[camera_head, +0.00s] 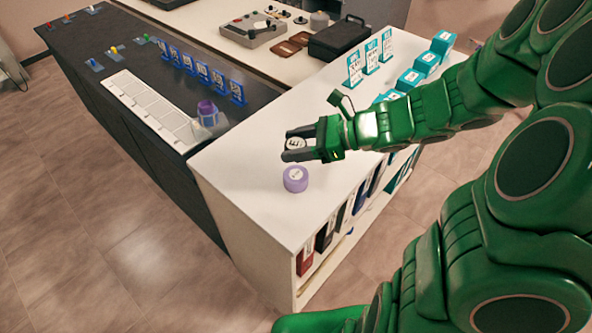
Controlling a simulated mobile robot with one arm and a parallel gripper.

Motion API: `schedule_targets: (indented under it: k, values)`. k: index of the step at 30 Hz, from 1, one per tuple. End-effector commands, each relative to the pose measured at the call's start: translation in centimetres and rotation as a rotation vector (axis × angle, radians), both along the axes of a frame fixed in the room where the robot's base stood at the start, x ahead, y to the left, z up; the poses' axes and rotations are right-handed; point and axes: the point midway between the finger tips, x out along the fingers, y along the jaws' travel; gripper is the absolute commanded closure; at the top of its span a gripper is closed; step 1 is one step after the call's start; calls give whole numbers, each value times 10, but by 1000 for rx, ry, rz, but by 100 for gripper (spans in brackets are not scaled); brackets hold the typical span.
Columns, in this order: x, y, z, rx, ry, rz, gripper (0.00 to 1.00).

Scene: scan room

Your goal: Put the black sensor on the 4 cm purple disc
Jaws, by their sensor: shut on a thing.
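My gripper (289,145) reaches in from the right above the white-topped cabinet and is shut on the black sensor (296,144). The sensor shows mostly as a round pale label with a dark letter between the two dark fingers; its sides are largely hidden. The purple disc (295,181), a short cylinder with a small pale label, stands on the white cabinet top just below the gripper in the picture. The held sensor appears above and apart from the disc. How high it is above the disc is hard to tell.
A purple-topped item (207,112) stands on the dark counter by a white grid tray (150,107). Blue label stands (204,72) line that counter. Teal boxes (411,80) and teal cards (371,55) stand at the back of the cabinet top (245,165).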

Motion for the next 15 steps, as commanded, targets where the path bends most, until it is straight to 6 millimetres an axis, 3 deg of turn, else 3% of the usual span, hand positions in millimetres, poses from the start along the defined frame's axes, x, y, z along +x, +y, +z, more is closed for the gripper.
schedule_targets:
  k: [6, 15]
  values:
    - [0, 0, -24, 0, 4, -1, 77]
    - [0, 0, -38, 0, 1, 0, 77]
